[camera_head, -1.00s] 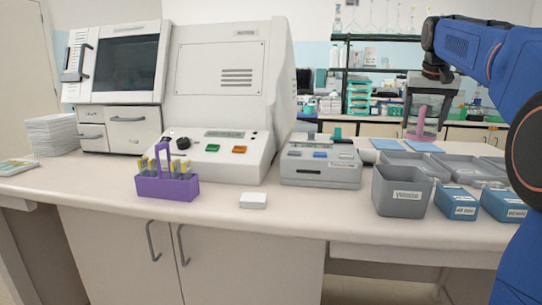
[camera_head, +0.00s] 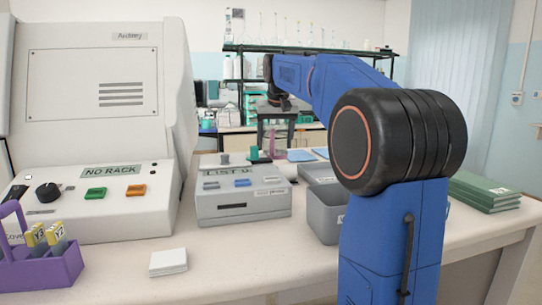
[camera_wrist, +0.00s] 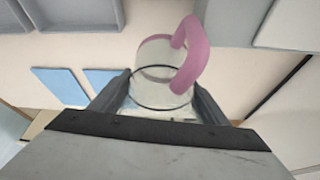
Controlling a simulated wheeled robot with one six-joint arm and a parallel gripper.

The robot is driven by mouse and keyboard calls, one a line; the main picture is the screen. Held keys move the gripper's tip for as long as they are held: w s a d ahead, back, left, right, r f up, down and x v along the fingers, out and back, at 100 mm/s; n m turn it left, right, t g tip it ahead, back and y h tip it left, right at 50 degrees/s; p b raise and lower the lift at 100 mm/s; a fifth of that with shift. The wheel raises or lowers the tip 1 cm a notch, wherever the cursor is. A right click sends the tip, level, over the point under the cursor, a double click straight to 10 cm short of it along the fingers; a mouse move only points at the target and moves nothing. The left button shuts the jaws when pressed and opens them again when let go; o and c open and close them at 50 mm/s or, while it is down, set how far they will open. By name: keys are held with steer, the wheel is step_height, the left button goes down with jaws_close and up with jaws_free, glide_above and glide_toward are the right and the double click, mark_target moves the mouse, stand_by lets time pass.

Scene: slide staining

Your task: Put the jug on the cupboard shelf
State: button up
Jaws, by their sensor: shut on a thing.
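The jug is a clear vessel with a thick pink handle. In the wrist view the jug (camera_wrist: 152,52) stands between the two dark fingers of my gripper (camera_wrist: 163,92), which is shut on it. In the head view my gripper (camera_head: 276,108) hangs at the end of the blue arm beyond the bench machines, with the pink handle of the jug (camera_head: 271,143) small below it. I cannot make out the cupboard shelf in the frames of this moment; a dark-framed open shelf rack (camera_head: 300,48) with glassware stands at the back.
The bench holds a purple rack (camera_head: 50,265), a small white block (camera_head: 168,262), a grey-white device (camera_head: 243,195), a grey bin (camera_head: 324,218) partly behind my arm, and green books (camera_head: 485,192).

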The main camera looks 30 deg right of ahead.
mark_target(275, 153)
steer(key=shift+f, duration=2.3)
steer(key=shift+f, duration=0.15)
steer(key=o, duration=1.1)
steer(key=shift+c, duration=0.2)
